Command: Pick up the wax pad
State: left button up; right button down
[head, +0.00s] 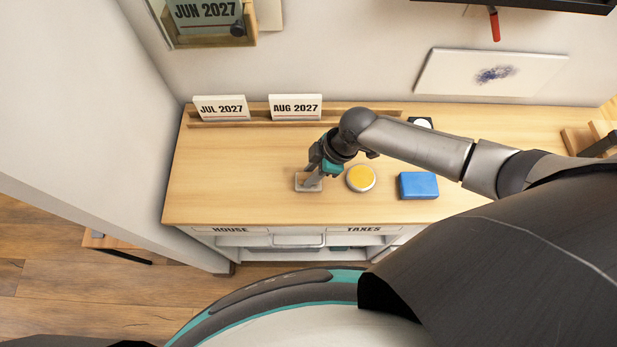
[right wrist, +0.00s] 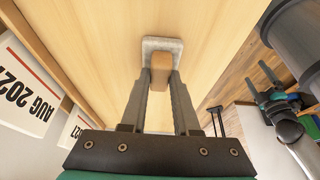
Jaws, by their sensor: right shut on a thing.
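A flat light-grey pad with a brown block-like grip on top, which I take as the wax pad (head: 300,187), lies near the front edge of the wooden desk. My right gripper (head: 312,181) reaches down over it. In the right wrist view the fingers are closed on the brown grip of the wax pad (right wrist: 161,68), with the grey base beyond the tips. The pad appears to be at the desk top; any gap beneath cannot be told.
A round yellow-topped tin (head: 360,178) stands just right of the pad, then a blue box (head: 418,185). Calendar cards (head: 221,108) stand in a wooden rail (head: 255,122) at the back. The desk (head: 215,170) is clear to the left.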

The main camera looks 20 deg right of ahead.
jog(key=shift+r, duration=0.1)
notch_tip(320, 180, up, 20)
jog(key=p, duration=0.2)
dwell(0.5)
jog(key=c, duration=1.2)
grip_release()
jog(key=shift+c, duration=0.2)
grip_shut()
